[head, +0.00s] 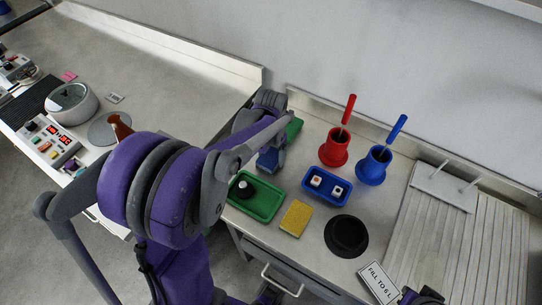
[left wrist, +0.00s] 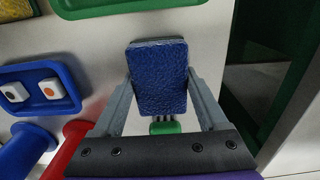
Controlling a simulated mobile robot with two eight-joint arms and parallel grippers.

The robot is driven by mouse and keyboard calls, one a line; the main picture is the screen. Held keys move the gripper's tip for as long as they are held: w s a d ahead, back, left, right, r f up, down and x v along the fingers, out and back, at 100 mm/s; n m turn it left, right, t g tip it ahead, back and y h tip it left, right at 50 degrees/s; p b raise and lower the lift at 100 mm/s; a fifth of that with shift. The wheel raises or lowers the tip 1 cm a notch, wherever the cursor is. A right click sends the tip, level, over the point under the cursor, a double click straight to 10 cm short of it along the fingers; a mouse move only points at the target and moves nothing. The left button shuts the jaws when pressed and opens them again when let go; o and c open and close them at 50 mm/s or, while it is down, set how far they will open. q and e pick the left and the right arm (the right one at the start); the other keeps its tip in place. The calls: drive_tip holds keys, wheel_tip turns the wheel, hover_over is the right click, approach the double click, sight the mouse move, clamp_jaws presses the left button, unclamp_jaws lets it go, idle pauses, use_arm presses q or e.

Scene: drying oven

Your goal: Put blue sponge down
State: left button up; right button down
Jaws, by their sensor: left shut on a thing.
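The blue sponge (head: 268,160) is held between the fingers of my left gripper (head: 270,150), over the left part of the right-hand bench. In the left wrist view the blue sponge (left wrist: 158,78) shows its broad face, with a grey finger on each side. Whether its far side touches the bench cannot be told. A green object (head: 293,130) lies just behind the gripper, partly hidden; its green end also shows in the left wrist view (left wrist: 165,127). Part of what may be my right gripper (head: 422,297) shows at the bottom edge, its fingers unclear.
A green tray (head: 272,208) lies in front of the sponge. A blue tray (head: 345,190) holds two small white blocks. A red cup (head: 333,152) and blue cup (head: 373,168) stand behind. A yellow sponge (head: 296,218) and black round dish (head: 346,236) lie nearer.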

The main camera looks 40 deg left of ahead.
sight(271, 156)
use_arm(q)
drive_tip(key=shift+f, duration=0.25)
use_arm(e)
drive_tip(key=shift+f, duration=0.1)
use_arm(q)
drive_tip(key=o, duration=1)
drive_tip(key=shift+f, duration=0.1)
use_arm(e)
drive_tip(key=shift+f, duration=0.1)
use_arm(q)
drive_tip(key=o, duration=0.4)
drive_tip(key=shift+c, duration=0.2)
drive_tip(key=shift+r, duration=0.6)
use_arm(e)
drive_tip(key=shift+r, duration=0.3)
use_arm(q)
wheel_tip(271, 156, up, 11)
drive_tip(key=p, duration=0.1)
use_arm(e)
drive_tip(key=shift+w+r, duration=0.15)
drive_tip(key=shift+r, duration=0.45)
use_arm(q)
drive_tip(key=s+d+f+t, duration=0.2)
drive_tip(key=s+d, duration=0.4)
drive_tip(key=s+d+f+m+t, duration=0.1)
drive_tip(key=s+d+f+t, duration=0.2)
drive_tip(key=s+d, duration=0.4)
drive_tip(key=shift+d, duration=0.15)
